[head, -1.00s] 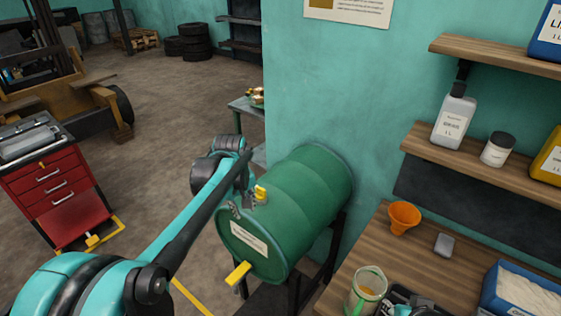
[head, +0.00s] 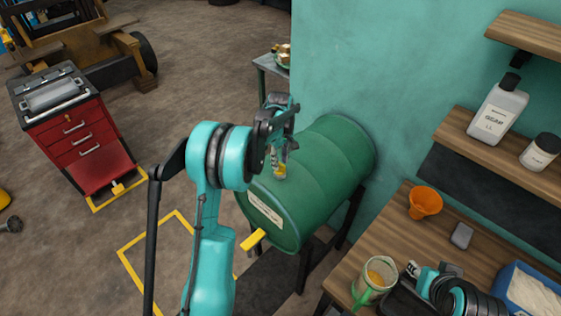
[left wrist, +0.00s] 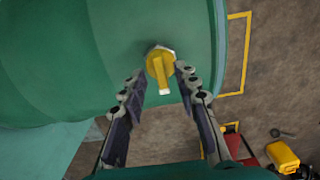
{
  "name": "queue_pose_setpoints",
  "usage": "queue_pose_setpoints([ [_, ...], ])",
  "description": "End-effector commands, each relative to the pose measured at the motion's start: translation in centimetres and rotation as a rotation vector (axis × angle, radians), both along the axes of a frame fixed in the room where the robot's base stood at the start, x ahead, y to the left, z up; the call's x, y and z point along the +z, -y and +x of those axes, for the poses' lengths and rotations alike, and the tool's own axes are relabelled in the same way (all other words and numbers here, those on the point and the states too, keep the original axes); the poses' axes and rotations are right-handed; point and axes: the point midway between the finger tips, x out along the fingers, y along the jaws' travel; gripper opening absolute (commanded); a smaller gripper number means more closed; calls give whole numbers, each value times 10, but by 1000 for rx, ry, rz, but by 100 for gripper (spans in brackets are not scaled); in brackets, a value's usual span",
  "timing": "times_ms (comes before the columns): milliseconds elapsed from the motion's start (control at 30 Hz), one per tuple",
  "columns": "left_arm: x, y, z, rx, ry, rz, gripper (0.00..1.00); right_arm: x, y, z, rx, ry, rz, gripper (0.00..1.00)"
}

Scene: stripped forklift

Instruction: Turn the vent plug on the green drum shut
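The green drum (head: 325,165) lies on its side on a dark stand by the wall. Its yellow vent plug (head: 280,169) is on the upper side near the labelled end. In the left wrist view the plug (left wrist: 158,65) has a yellow handle on a pale hexagonal base. My left gripper (head: 279,150) is at the plug, partly hiding it. In the left wrist view its fingers (left wrist: 160,73) are apart, one on each side of the handle, with gaps between.
A yellow tap (head: 254,239) sticks out low on the drum's end. The wooden bench (head: 400,232) at right holds an orange funnel (head: 425,201), a grey block (head: 461,236) and a glass jug (head: 375,278). A red tool cabinet (head: 82,140) stands left, with open floor between.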

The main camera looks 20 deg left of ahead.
Motion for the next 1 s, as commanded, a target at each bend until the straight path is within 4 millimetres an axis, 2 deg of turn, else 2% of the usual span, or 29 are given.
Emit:
queue_pose_setpoints([
  [100, -8, 0, 0, 0, 0, 0, 31, 0, 0, 0, 0, 0, 0, 33],
  [367, -9, 0, 0, -1, 0, 0, 31, 0, 0, 0, 0, 0, 0, 33],
  [500, -9, 0, 0, -1, 0, 0, 0, 0, 0, 0, 0, 0, 0, 33],
  [1000, -9, 0, 0, -64, 1, 0, 0, -5, 0, 0, 0, 0, 0, 33],
])
